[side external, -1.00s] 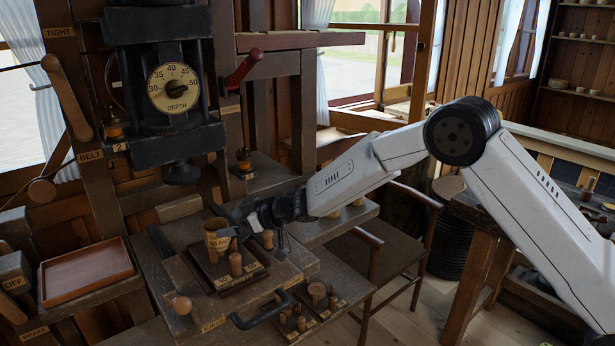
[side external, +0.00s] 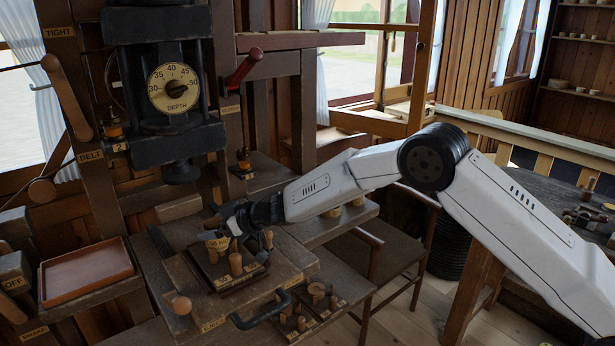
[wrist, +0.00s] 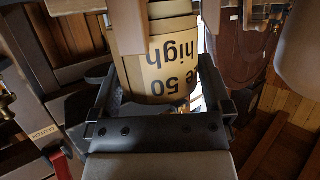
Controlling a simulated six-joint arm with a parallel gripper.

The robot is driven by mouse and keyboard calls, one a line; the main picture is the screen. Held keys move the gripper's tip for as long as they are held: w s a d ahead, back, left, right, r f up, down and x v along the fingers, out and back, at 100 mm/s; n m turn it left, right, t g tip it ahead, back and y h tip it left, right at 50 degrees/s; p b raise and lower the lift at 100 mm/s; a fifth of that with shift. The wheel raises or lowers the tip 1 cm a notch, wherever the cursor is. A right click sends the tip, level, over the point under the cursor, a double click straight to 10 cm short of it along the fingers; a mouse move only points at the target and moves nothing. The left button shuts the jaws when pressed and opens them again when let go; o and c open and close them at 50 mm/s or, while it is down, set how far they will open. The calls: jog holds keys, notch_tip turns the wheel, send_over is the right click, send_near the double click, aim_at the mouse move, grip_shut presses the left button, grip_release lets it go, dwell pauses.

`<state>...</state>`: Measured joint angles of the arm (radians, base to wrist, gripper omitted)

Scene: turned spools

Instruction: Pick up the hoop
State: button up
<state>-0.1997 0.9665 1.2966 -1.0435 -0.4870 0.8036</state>
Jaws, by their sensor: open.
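A tan, round-walled piece (side external: 218,243) stands among pegs on the bench and carries printed text. I take it to be the hoop, but its full shape is hidden. In the wrist view the tan wall (wrist: 172,70) reads "50" and "high", and stepped rims show above it. My gripper (side external: 224,222) is at the piece and covers its upper part in the side view. In the wrist view my gripper (wrist: 160,90) is open, with one jaw on either side of the tan piece. I cannot tell whether the jaws touch it.
Wooden pegs (side external: 236,264) stand close by on a dark board (side external: 240,283). A black curved handle (side external: 262,312) is in front. A reddish tray (side external: 86,273) lies at the left. A press with a depth dial (side external: 173,88) rises behind.

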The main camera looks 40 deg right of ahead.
jog(key=c, duration=0.9)
jog(key=shift+c, duration=0.2)
jog(key=shift+r, duration=0.1)
jog(key=shift+r, duration=0.8)
jog(key=s+d+r, duration=0.3)
jog(key=s+r, duration=0.8)
jog(key=s, duration=0.2)
jog(key=shift+s+d, duration=0.25)
jog(key=shift+d, duration=0.05)
jog(key=shift+r, duration=0.1)
